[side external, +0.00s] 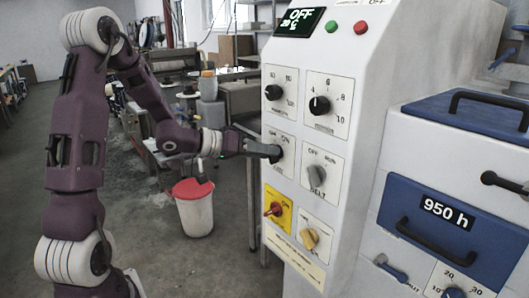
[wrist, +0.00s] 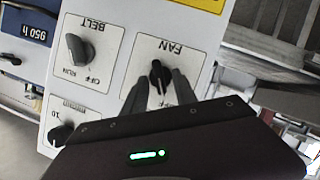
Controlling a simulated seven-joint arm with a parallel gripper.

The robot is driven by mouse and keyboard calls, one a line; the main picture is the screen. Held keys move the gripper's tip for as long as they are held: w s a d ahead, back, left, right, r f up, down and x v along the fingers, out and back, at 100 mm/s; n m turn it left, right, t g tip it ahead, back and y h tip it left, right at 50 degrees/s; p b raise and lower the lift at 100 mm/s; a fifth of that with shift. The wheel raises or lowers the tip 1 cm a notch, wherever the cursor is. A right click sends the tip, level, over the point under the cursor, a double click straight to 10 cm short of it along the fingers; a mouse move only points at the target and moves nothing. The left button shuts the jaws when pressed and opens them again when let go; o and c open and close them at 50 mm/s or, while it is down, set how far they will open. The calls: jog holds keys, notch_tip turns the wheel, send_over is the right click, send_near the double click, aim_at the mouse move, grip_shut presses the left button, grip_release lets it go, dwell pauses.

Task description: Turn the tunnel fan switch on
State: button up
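The fan switch is a black knob on a white plate marked FAN (wrist: 172,47), which appears upside down in the wrist view. The knob (wrist: 158,75) stands between my two fingers. In the side view the fan switch plate (side external: 286,166) is on the front of the grey-white control panel, with the knob mostly hidden by my fingertips. My gripper (side external: 272,152) reaches it from the left. In the wrist view my gripper (wrist: 159,80) is open, one finger on each side of the knob, with small gaps showing. The exact setting of the knob is unclear.
The belt switch (side external: 317,177) is right of the fan switch. The display (side external: 299,21) reads OFF. A red-lidded bin (side external: 196,215) stands on the floor.

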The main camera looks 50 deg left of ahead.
jog(key=shift+w, duration=0.1)
jog(key=shift+c, duration=0.2)
grip_shut()
jog(key=shift+y, duration=0.3)
jog(key=m+y, duration=0.2)
jog(key=m, duration=0.2)
jog(key=d+m+y, duration=0.1)
jog(key=m+y, duration=0.2)
jog(key=m, duration=0.1)
jog(key=shift+d, duration=0.1)
dwell(0.3)
dwell(0.4)
jog(key=shift+o, duration=0.2)
grip_release()
